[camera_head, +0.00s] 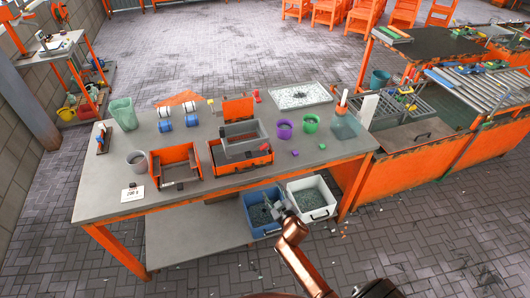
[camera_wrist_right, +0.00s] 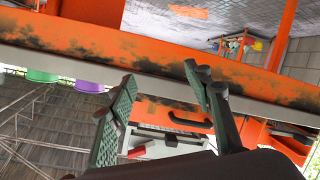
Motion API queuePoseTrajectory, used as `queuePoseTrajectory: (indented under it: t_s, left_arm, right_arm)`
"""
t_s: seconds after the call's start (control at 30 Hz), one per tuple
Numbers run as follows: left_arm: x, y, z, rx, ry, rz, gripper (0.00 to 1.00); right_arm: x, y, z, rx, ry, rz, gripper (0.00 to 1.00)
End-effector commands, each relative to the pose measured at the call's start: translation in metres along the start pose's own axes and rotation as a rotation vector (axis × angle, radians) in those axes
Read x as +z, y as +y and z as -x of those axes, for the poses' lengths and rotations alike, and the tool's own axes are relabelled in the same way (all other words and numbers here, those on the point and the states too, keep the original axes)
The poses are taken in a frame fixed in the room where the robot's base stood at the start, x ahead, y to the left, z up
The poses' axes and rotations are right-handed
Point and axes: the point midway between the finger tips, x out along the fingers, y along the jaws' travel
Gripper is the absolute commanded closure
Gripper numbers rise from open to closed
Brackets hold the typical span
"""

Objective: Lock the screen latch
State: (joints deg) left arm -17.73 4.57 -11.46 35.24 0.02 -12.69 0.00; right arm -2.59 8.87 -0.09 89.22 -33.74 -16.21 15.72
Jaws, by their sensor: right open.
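An orange box unit (camera_head: 240,164) with a grey screen tray (camera_head: 241,139) on top stands mid-table. An upright orange panel (camera_head: 237,108) is behind it. The latch is too small to make out in the head view. My right gripper (camera_head: 280,207) is in front of the table, below the tabletop edge and over the bins. It is away from the box unit. In the right wrist view my right gripper (camera_wrist_right: 160,75) is open, its fingers apart with nothing held between them. My left gripper is not in view.
A blue bin (camera_head: 262,212) and a white bin (camera_head: 311,198) sit on the lower shelf near the right gripper.

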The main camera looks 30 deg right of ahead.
Motion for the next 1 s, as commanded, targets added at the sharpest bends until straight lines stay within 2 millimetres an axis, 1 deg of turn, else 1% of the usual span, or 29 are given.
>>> queuePoseTrajectory:
  t_s: [0.03,0.1,0.2,0.3,0.37,0.43,0.53,0.63,0.8,0.9,1.0]
  left_arm:
    - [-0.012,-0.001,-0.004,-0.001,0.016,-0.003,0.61]
    - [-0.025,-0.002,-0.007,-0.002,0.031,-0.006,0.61]
    - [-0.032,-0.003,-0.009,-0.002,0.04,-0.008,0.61]
    - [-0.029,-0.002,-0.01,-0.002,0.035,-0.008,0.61]
    - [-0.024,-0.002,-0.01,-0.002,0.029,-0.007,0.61]
    - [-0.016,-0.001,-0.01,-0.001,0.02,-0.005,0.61]
    - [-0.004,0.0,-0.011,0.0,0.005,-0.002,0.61]
    - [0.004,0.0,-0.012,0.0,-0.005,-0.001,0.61]
    - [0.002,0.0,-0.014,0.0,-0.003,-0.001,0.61]
    - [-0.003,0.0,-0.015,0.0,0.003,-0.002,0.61]
    - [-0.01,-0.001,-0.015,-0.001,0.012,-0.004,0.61]
  right_arm:
    - [-0.038,0.021,0.001,0.04,0.064,0.007,0.54]
    - [-0.081,0.045,0.007,0.088,0.134,0.016,0.54]
    - [-0.123,0.068,0.018,0.137,0.202,0.024,0.54]
    - [-0.144,0.08,0.023,0.161,0.237,0.029,0.54]
    - [-0.15,0.083,0.022,0.168,0.245,0.03,0.54]
    - [-0.153,0.085,0.015,0.17,0.248,0.03,0.54]
    - [-0.157,0.088,0.001,0.17,0.247,0.031,0.54]
    - [-0.159,0.09,-0.015,0.169,0.245,0.03,0.54]
    - [-0.165,0.093,-0.037,0.168,0.246,0.031,0.54]
    - [-0.166,0.095,-0.044,0.168,0.245,0.031,0.54]
    - [-0.167,0.095,-0.048,0.168,0.245,0.03,0.54]
